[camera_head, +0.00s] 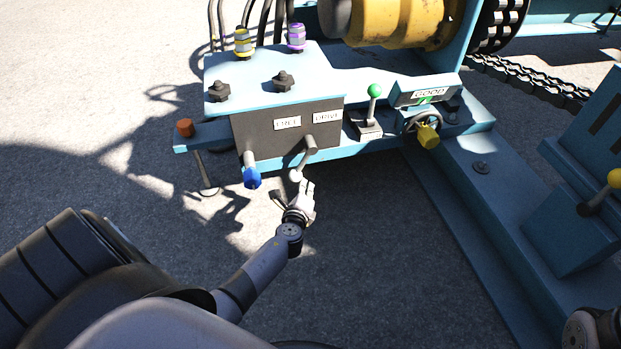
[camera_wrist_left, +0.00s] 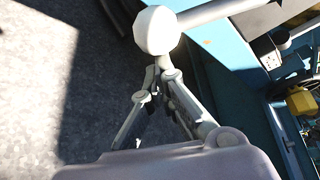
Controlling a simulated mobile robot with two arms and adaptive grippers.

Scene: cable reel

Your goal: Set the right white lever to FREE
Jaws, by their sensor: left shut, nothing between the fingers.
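The right white lever (camera_head: 306,158) hangs from a pivot on the dark front panel, its arm pointing down and slightly left. Its white knob (camera_head: 296,176) shows large in the left wrist view (camera_wrist_left: 156,30). Above the panel's levers are the labels FREE (camera_head: 287,122) and DRIVE (camera_head: 327,116); the pivot is nearer DRIVE. My left gripper (camera_head: 304,186) is just below and beside the knob. In the left wrist view its fingertips (camera_wrist_left: 157,74) are together, just below the knob, with nothing between them. I cannot tell whether they touch it.
A blue-knobbed lever (camera_head: 252,177) hangs close on the left of the same panel. An orange-knobbed lever (camera_head: 185,128) is further left. A green-knobbed lever (camera_head: 374,91), a GOOD display (camera_head: 429,93) and a yellow valve knob (camera_head: 428,135) are to the right. Open ground lies below the panel.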

